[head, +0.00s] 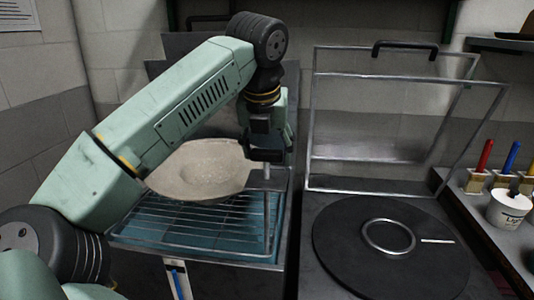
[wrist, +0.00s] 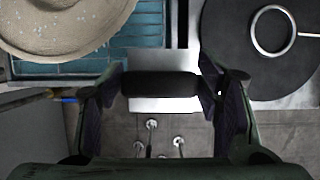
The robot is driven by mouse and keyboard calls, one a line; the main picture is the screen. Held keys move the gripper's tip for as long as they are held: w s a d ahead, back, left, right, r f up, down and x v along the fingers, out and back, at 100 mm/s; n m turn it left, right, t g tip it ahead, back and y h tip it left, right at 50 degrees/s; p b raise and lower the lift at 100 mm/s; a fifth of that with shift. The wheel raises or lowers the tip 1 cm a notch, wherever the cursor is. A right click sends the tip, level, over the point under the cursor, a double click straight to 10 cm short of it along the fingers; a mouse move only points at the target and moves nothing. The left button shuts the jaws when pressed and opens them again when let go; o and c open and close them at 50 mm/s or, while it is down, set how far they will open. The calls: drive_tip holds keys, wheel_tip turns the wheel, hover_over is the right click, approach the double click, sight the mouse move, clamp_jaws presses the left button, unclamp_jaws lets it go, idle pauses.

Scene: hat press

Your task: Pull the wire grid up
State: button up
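The wire grid (head: 165,238) lies over a blue basin (head: 125,230), in the head view left of the middle. A pale wide-brimmed hat (head: 200,172) rests above it; part of its brim shows in the wrist view (wrist: 60,50). My gripper (head: 268,152) is at the right side of the grid, pointing down. In the wrist view its fingers are wide apart, with a black bar handle (wrist: 160,84) lying crosswise between them. The handle's ends come close to both fingers; I cannot tell whether they touch. My gripper hides the handle in the head view.
To the right stands a press with a raised metal frame (head: 308,120) and a round black plate (head: 340,255) bearing a metal ring (head: 365,238). A shelf at the far right holds brushes and a white tub (head: 508,210). Several small knobs (wrist: 152,124) show in the wrist view.

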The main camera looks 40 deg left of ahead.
drive_tip(key=o, duration=0.4)
drive_tip(key=shift+s+f, duration=0.1)
drive_tip(key=shift+f, duration=0.1)
drive_tip(key=shift+r, duration=0.1)
drive_tip(key=shift+s+d+r, duration=0.1)
drive_tip(key=shift+r, duration=0.2)
drive_tip(key=s+d, duration=0.2)
drive_tip(key=s, duration=0.1)
drive_tip(key=s+d, duration=0.2)
drive_tip(key=s, duration=0.1)
drive_tip(key=s+d, duration=0.3)
drive_tip(key=s, duration=0.1)
drive_tip(key=shift+s+r, duration=0.1)
drive_tip(key=shift+r, duration=0.1)
